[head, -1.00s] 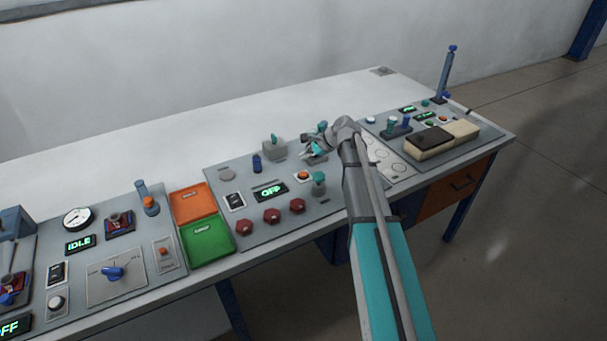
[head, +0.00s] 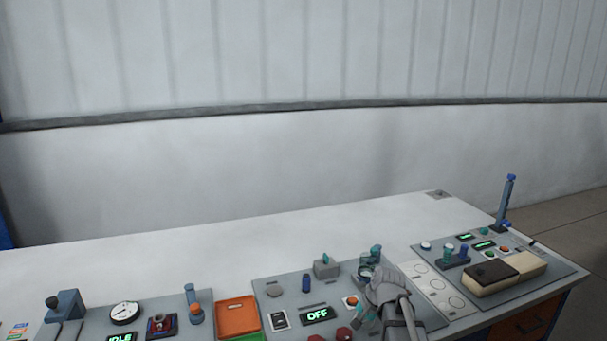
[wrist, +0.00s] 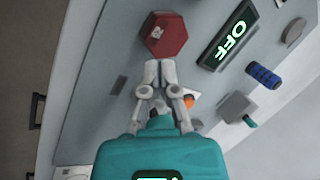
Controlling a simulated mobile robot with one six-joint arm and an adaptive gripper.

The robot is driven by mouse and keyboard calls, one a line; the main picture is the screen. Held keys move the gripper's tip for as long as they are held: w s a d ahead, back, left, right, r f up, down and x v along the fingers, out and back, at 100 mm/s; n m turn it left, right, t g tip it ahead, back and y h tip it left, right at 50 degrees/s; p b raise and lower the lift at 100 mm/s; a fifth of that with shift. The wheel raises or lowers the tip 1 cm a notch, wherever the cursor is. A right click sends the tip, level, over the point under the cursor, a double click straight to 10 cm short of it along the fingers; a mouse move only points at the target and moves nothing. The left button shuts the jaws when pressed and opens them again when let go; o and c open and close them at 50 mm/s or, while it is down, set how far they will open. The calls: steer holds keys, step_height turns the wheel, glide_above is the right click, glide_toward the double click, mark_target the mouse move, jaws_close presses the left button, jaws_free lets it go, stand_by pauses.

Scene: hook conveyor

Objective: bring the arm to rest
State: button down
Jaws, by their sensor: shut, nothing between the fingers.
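My gripper (wrist: 159,68) shows in the wrist view with its two grey fingers together and nothing between them. Its tips point at a red hexagonal knob (wrist: 167,36); I cannot tell the gap between them. An orange button (wrist: 188,102) shows beside the fingers. In the head view the end of my arm is low in the picture, right of the lit OFF display (head: 317,315), over the middle panel. My fingertips are hard to make out there.
An upright blue handle (head: 305,283) and a grey block with a lever (head: 326,266) stand behind the OFF display. An orange tray (head: 238,318) is to the left. A black and cream block (head: 492,277) lies on the right panel. The white table top (head: 200,255) behind is bare.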

steer(key=s+d+n+g+h+p, duration=0.1)
steer(key=s+n, duration=0.5)
steer(key=s, duration=0.7)
steer(key=d+h, duration=0.1)
steer(key=h, duration=0.1)
steer(key=shift+s+r+n+g+h, duration=0.2)
steer(key=shift+r+n+g+h, duration=0.1)
steer(key=shift+r+n+h, duration=0.1)
